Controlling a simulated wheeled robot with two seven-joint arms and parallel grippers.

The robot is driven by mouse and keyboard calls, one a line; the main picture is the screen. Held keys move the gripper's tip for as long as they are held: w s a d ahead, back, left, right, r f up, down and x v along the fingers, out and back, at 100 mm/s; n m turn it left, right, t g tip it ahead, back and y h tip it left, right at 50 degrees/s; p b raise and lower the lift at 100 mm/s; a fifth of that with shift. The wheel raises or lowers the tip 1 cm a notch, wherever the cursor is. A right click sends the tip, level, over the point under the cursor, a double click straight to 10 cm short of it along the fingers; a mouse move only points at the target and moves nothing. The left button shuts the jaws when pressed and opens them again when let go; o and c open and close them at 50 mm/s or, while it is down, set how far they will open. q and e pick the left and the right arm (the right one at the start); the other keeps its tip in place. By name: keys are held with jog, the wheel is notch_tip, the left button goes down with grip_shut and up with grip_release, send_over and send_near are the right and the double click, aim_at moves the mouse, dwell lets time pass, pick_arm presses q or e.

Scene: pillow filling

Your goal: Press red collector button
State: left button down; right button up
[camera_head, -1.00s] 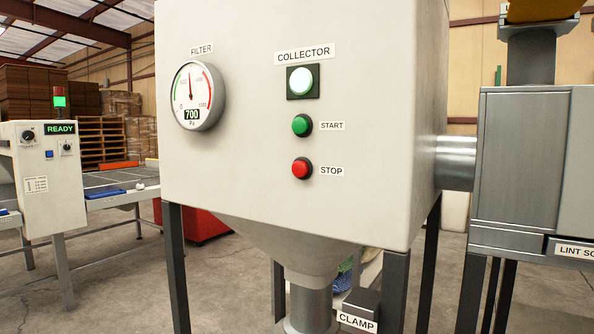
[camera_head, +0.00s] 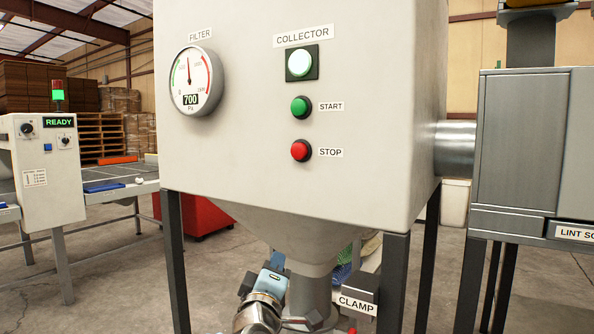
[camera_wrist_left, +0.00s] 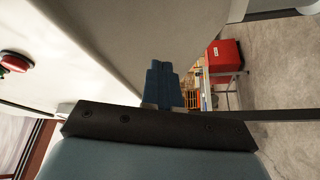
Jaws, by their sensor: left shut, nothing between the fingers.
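The red STOP button (camera_head: 301,151) sits on the front of the white collector cabinet (camera_head: 240,150), below the green START button (camera_head: 301,107) and a lit greenish-white lamp (camera_head: 300,63). My left gripper (camera_head: 277,260) is low in front of the cabinet's funnel, below the red button and apart from it. In the left wrist view its blue fingers (camera_wrist_left: 162,85) are together and empty, beside the cabinet's wall. The red button (camera_wrist_left: 15,62) shows there at the left edge, away from the fingers. My right gripper is not in view.
A filter gauge (camera_head: 191,80) reading 700 Pa is left of the buttons. The funnel (camera_head: 285,235), dark legs (camera_head: 392,280) and a CLAMP label (camera_head: 356,305) are below. A grey metal unit (camera_head: 520,150) stands at right. The cabinet front around the buttons is clear.

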aim_at(299, 151)
pick_arm(q)
jog(key=s+a+r+n+t+y, duration=0.1)
jog(key=s+r+n, duration=0.3)
jog(key=r, duration=0.6)
jog(key=s+a+r+n+t+y, duration=0.2)
jog(key=s+r+n+t, duration=0.2)
jog(key=r, duration=0.7)
jog(key=s, duration=0.2)
jog(key=shift+s+a+r+b, duration=0.15)
jog(key=shift+s+b, duration=0.25)
jog(key=shift+w+d+p, duration=0.65)
jog(key=shift+w+d, duration=0.2)
jog(key=shift+w, duration=0.35)
jog(key=shift+w+d+p, duration=0.65)
jog(key=shift+w+d, duration=0.25)
jog(key=shift+w, duration=0.3)
jog(key=shift+w+d+p, duration=0.65)
jog(key=shift+w+d, duration=0.2)
jog(key=shift+w, duration=0.35)
jog(key=shift+w+d, duration=0.1)
jog(key=shift+w+d, duration=0.15)
jog(key=shift+w, duration=0.1)
